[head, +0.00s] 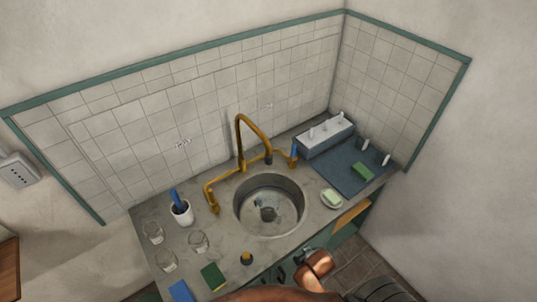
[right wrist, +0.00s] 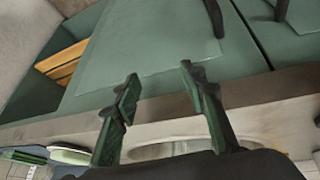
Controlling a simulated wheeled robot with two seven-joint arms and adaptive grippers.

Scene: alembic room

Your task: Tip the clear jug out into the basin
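The round steel basin (head: 247,213) is set into the grey counter below a brass tap (head: 240,150). Several clear glass vessels stand upright on the counter's left: one at the back (head: 153,232), one nearer the basin (head: 198,242) and one in front (head: 168,261). At this size I cannot tell which is the jug. My right gripper (right wrist: 158,75) is open and empty in the right wrist view, facing the green cabinet front beside the counter edge. The basin's rim shows partly behind its fingers. My left gripper is not in view.
A white cup with a blue brush (head: 181,212), a green sponge (head: 213,277) and a blue cloth (head: 180,291) are at the left. A soap dish (head: 331,199) and a dark mat (head: 335,172) with a caddy lie right.

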